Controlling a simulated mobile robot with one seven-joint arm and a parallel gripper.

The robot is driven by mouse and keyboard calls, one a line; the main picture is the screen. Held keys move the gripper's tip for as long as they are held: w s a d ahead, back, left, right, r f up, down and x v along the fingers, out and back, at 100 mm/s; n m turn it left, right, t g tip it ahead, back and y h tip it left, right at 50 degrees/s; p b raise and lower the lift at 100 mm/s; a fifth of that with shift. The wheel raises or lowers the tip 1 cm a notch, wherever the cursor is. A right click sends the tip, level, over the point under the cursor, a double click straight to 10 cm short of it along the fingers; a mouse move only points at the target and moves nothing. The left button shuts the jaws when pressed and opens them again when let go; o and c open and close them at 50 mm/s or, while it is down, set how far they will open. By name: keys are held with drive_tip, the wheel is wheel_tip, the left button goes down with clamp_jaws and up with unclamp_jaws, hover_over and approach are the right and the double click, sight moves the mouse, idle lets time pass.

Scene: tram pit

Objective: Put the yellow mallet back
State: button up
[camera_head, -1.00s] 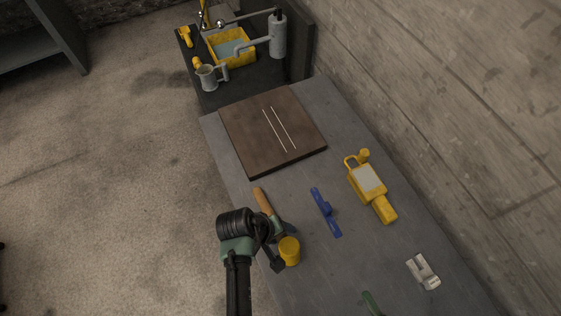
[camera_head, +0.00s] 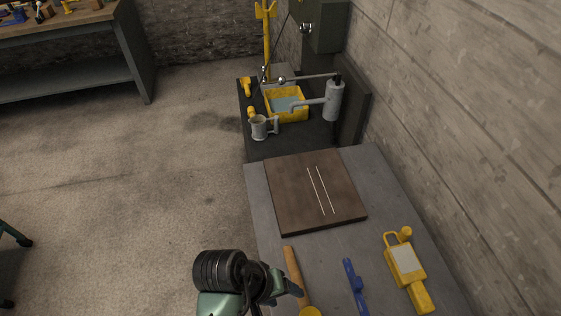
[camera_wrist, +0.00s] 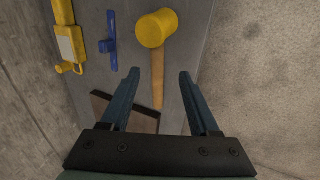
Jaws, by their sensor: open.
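The yellow mallet lies on the grey bench top; its wooden handle (camera_head: 293,272) shows in the head view, with its yellow head (camera_head: 310,311) cut by the bottom edge. In the wrist view the whole mallet (camera_wrist: 155,40) shows, its yellow head far and its handle pointing back between the fingers. My gripper (camera_wrist: 154,85) is open and empty, above the mallet and apart from it. In the head view my gripper (camera_head: 290,285) is partly hidden behind my own wrist, just left of the handle. A brown board (camera_head: 315,190) with two white lines lies on the bench beyond the mallet.
A blue tool (camera_head: 355,287) and a yellow device (camera_head: 407,265) lie right of the mallet. A concrete wall bounds the right.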

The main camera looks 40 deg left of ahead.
drive_tip(key=w+a+r+m+t+y, duration=0.2)
drive_tip(key=w+r+m+t+y, duration=0.3)
drive_tip(key=w+r, duration=1.15)
drive_tip(key=w+d+r+t, duration=0.2)
drive_tip(key=r+t, duration=0.1)
drive_tip(key=r, duration=0.5)
drive_tip(key=w+d+r+t, duration=0.1)
drive_tip(key=w+r+t, duration=0.15)
drive_tip(key=r, duration=0.55)
drive_tip(key=s+d+r+m+t, duration=0.1)
drive_tip(key=d+r+t, duration=0.2)
drive_tip(key=r, duration=0.5)
drive_tip(key=d+r+m+t, duration=0.2)
drive_tip(key=d+r+t, duration=0.15)
drive_tip(key=r, duration=0.45)
drive_tip(key=s+d+r+m+t+h, duration=0.1)
drive_tip(key=s+d+r+t, duration=0.2)
drive_tip(key=s+r, duration=0.2)
drive_tip(key=s+d+r+m+t+h, duration=0.1)
drive_tip(key=s+d+r+t, duration=0.2)
drive_tip(key=r, duration=0.8)
drive_tip(key=shift+s+t+b, duration=0.45)
drive_tip(key=shift+s+t, duration=0.05)
drive_tip(key=shift+s, duration=0.7)
